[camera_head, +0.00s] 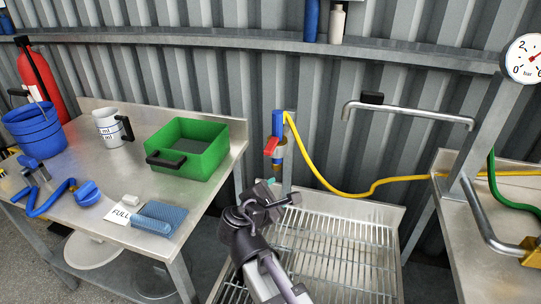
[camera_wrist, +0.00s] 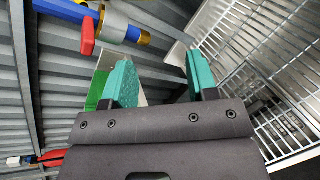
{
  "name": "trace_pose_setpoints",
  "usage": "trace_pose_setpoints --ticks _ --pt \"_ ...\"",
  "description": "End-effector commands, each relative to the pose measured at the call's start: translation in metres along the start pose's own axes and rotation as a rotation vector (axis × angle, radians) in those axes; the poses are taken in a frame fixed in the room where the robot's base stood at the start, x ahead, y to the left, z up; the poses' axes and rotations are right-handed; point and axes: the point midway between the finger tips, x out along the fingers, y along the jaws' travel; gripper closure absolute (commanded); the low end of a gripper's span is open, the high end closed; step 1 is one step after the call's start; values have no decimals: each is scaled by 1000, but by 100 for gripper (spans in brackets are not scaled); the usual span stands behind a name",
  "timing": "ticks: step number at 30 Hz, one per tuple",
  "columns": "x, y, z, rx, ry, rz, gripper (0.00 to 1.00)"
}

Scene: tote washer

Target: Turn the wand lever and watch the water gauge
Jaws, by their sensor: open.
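The blue wand (camera_head: 278,122) hangs upright in a metal holder on a post at the back of the grated rack. Its red lever (camera_head: 271,146) sticks out to the left; the red lever also shows in the wrist view (camera_wrist: 88,36), at the upper left. The round water gauge (camera_head: 524,58) is at the top right edge, partly cut off, with a red needle. My gripper (camera_head: 268,190) is below the wand, in front of it. In the wrist view its teal fingertips (camera_wrist: 160,82) are apart with nothing between them, and the lever is beyond them, not touched.
A yellow hose (camera_head: 345,193) runs from the wand to the right. The grated rack (camera_head: 335,250) is empty. A green tote (camera_head: 213,160), a measuring jug (camera_head: 108,127) and a blue bucket (camera_head: 35,130) stand on the left table. A bent pipe (camera_head: 410,113) reaches over the rack.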

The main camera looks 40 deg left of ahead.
Motion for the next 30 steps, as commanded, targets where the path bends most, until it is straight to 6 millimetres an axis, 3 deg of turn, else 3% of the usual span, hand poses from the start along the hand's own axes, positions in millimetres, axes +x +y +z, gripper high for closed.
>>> trace_pose_setpoints --ticks 1,3,6,9,17,27,30 --pt "-2 26 -7 -165 -32 97 47" --pt "-1 50 -2 -403 -100 203 47" --pt "-5 69 0 -660 -171 292 47" --pt "-7 73 -2 -780 -189 316 47" --pt "6 77 -2 -803 -192 310 47" --pt "78 103 2 -799 -192 307 47" --pt "90 108 3 -799 -191 308 47"
